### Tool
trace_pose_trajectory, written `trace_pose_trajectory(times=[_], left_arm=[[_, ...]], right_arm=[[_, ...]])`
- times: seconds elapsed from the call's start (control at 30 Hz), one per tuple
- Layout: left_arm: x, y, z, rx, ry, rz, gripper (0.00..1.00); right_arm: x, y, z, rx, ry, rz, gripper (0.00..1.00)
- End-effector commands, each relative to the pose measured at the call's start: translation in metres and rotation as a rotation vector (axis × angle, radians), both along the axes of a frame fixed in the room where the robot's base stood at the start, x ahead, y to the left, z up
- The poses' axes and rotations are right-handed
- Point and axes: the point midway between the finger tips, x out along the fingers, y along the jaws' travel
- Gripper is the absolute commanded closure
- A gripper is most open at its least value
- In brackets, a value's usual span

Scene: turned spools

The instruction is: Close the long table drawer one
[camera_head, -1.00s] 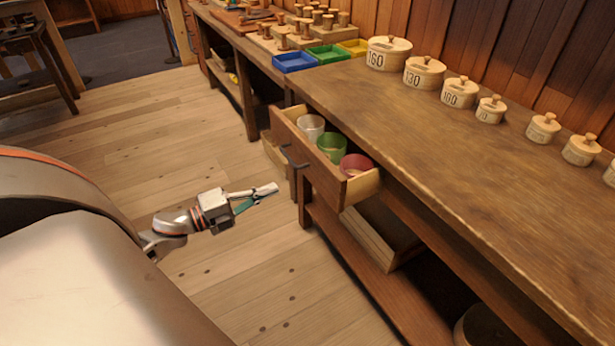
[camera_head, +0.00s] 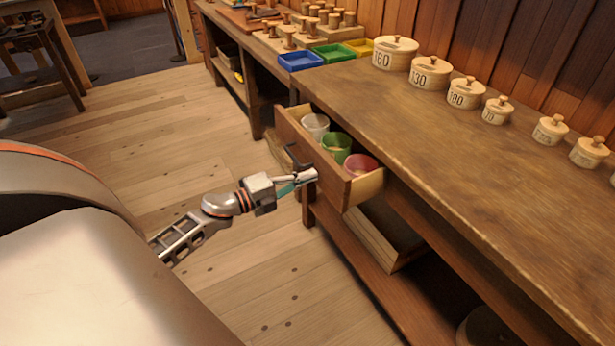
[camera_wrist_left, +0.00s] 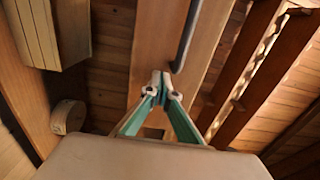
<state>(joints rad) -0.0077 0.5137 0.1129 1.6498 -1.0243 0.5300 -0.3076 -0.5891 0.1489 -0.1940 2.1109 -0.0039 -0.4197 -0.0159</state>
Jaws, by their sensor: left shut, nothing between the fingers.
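The long table drawer (camera_head: 318,160) is pulled out from under the long table's worktop (camera_head: 440,140). A white, a green (camera_head: 336,146) and a red cup (camera_head: 360,166) stand in it. Its front has a dark handle (camera_head: 296,158). My left gripper (camera_head: 312,175) is shut and empty, its fingertips at the drawer front beside the handle in the head view. In the left wrist view the closed fingertips (camera_wrist_left: 162,82) lie over the wooden front, close to the dark handle bar (camera_wrist_left: 184,40). I cannot tell whether they touch it. My right gripper is not in view.
Several numbered wooden canisters (camera_head: 430,72) line the back of the worktop. Blue (camera_head: 300,61), green and yellow trays stand toward the far end. A lower shelf (camera_head: 350,262) holds a wooden box (camera_head: 385,235).

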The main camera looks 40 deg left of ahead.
Motion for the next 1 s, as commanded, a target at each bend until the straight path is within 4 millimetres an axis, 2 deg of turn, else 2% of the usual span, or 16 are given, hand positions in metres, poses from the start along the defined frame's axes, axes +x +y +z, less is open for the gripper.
trace_pose_trajectory(times=[0.17, 0.7, 0.83, 1.0], left_arm=[[0.007, -0.003, 0.001, -0.002, -0.002, 0.000, 1.00], [0.107, -0.044, -0.001, -0.001, -0.001, 0.000, 1.00], [0.126, -0.052, -0.001, -0.002, 0.000, 0.000, 1.00], [0.137, -0.057, 0.000, -0.001, 0.000, 0.000, 1.00]], right_arm=[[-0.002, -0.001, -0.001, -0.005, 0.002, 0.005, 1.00], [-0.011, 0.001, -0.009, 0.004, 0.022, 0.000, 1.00], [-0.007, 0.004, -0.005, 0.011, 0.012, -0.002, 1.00], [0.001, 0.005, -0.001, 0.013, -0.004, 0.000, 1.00]])
